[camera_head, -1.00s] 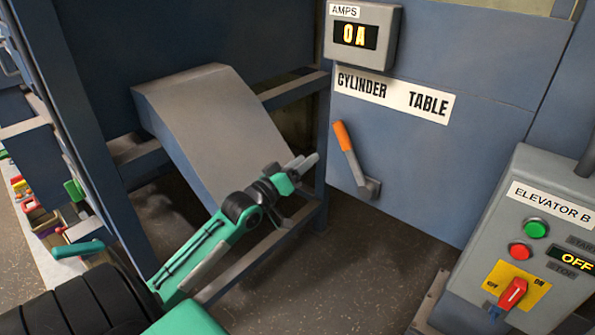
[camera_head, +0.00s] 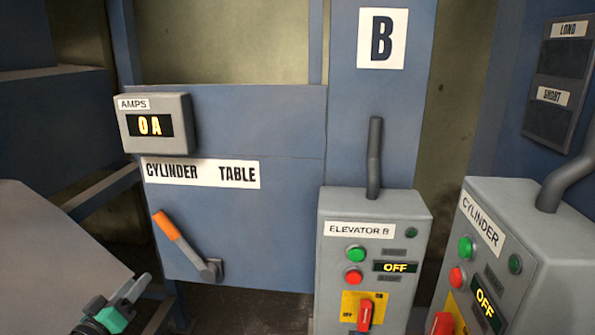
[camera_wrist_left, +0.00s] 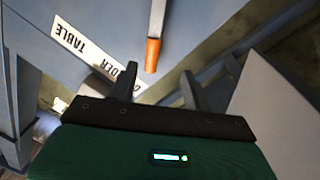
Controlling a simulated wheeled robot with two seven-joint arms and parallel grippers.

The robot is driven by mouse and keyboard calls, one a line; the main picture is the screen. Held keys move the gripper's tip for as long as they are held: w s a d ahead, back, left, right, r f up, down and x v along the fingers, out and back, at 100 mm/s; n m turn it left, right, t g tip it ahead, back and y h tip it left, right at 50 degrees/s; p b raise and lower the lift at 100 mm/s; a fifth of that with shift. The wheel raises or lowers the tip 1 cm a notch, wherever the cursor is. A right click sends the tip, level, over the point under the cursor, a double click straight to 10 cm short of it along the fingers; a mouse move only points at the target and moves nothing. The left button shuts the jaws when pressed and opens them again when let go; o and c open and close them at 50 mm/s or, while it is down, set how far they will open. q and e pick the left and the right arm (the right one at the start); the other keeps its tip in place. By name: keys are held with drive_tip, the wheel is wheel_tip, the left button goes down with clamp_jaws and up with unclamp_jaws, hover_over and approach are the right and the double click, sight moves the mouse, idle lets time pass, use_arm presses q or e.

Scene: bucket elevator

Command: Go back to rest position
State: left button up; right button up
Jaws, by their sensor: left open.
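My left gripper (camera_head: 130,292) is at the lower left of the head view, in front of the grey chute. In the left wrist view its two fingers (camera_wrist_left: 160,88) are apart with nothing between them. The orange-handled lever (camera_head: 180,240) on the cylinder table panel is up and right of the gripper in the head view and apart from it. Its orange end (camera_wrist_left: 152,55) shows beyond the fingers in the left wrist view. My right gripper is in neither view.
The grey chute (camera_head: 50,255) is at the left. The amps box (camera_head: 157,122) reads 0A. The Elevator B box (camera_head: 372,240) and the Cylinder box (camera_head: 500,225) stand at the right, both displays reading OFF. Red switches (camera_head: 365,315) sit low on them.

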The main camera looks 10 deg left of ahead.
use_arm(q)
drive_tip(key=s+d+f+m+g, duration=0.2)
drive_tip(key=s+d+f+g, duration=0.3)
drive_tip(key=f, duration=0.3)
drive_tip(key=s+d+f+m+g, duration=0.2)
drive_tip(key=s+d+f, duration=0.2)
drive_tip(key=d+f, duration=0.3)
drive_tip(key=s+d+f+m+g+y, duration=0.1)
drive_tip(key=s+d+f+g, duration=0.25)
drive_tip(key=s, duration=0.55)
drive_tip(key=s+d+f+m+g+y, duration=0.1)
drive_tip(key=s+d+f+m+g, duration=0.15)
drive_tip(key=s+f+g, duration=0.45)
drive_tip(key=s+d+f, duration=0.1)
drive_tip(key=s+f, duration=0.2)
drive_tip(key=f, duration=2.5)
drive_tip(key=s+a+f, duration=0.1)
drive_tip(key=s+f, duration=0.8)
drive_tip(key=f, duration=0.1)
drive_tip(key=s+a+f, duration=0.2)
drive_tip(key=s+f, duration=0.8)
drive_tip(key=shift+s+a+f, duration=0.25)
drive_tip(key=shift+s, duration=0.05)
